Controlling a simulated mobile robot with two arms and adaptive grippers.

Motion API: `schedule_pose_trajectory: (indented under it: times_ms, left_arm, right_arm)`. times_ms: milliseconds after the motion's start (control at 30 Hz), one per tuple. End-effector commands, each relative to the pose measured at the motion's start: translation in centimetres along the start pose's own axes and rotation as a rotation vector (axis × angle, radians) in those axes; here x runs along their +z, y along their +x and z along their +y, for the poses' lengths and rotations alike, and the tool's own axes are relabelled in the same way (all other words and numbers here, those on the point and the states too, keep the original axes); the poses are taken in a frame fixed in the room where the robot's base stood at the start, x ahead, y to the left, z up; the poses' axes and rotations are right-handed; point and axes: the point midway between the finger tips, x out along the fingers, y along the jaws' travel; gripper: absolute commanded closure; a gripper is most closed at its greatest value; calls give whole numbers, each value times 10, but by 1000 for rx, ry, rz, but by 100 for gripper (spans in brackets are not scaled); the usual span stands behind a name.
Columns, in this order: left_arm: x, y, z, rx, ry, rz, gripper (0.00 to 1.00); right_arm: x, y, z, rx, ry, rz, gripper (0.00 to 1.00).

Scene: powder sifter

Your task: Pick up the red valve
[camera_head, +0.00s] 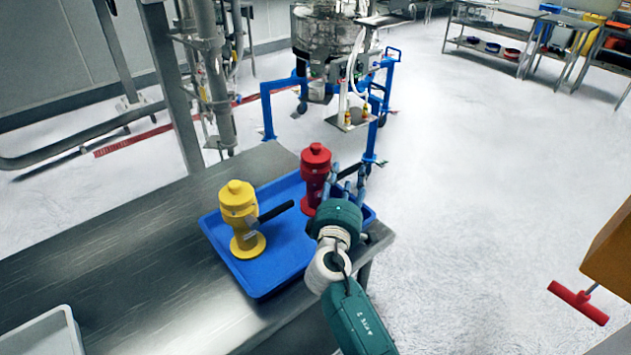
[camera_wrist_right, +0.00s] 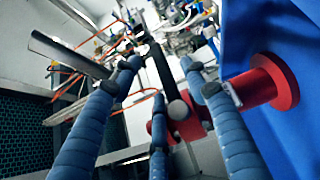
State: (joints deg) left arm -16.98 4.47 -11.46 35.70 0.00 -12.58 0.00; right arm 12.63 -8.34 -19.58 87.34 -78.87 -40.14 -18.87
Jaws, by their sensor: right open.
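The red valve (camera_head: 314,178) stands upright in the blue tray (camera_head: 268,286), near its far right side. My right gripper (camera_head: 345,182) is just right of it in the head view, at about the height of its body, and hides part of its lower right side. In the right wrist view the valve's red body and round flange (camera_wrist_right: 274,82) lie sideways beyond the spread blue-grey fingers (camera_wrist_right: 160,75). The fingers are open, and a dark handle shows between them. Whether any finger touches the valve I cannot tell. My left gripper is not in view.
A yellow valve (camera_head: 240,212) with a black handle stands left in the same tray. The tray sits at the right end of a steel table (camera_head: 120,255). A white bin (camera_head: 45,335) is at lower left. A blue-framed machine (camera_head: 268,115) stands behind; open floor lies right.

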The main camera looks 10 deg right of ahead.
Motion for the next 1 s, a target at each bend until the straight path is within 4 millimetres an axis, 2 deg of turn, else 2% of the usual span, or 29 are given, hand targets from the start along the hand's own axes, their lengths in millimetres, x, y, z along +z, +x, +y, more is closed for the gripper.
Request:
schedule_pose_trajectory:
  times_ms: [100, 233, 533, 567, 767, 800, 1000]
  left_arm:
    - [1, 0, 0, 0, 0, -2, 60]
    - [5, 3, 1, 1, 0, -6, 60]
    - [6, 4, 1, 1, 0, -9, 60]
    - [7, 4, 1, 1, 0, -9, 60]
    - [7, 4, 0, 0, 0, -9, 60]
    - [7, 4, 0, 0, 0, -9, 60]
    - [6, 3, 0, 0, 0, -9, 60]
  right_arm:
    - [5, 21, 0, 2, -1, -2, 55]
    - [5, 37, -1, 2, -1, -1, 55]
    - [5, 43, -1, 0, 0, -1, 55]
    - [5, 43, -1, 0, 0, -1, 57]
    - [5, 43, -1, 0, 0, -1, 97]
    - [5, 43, -1, 0, 1, -1, 100]
    - [4, 43, 3, 6, 6, 0, 100]
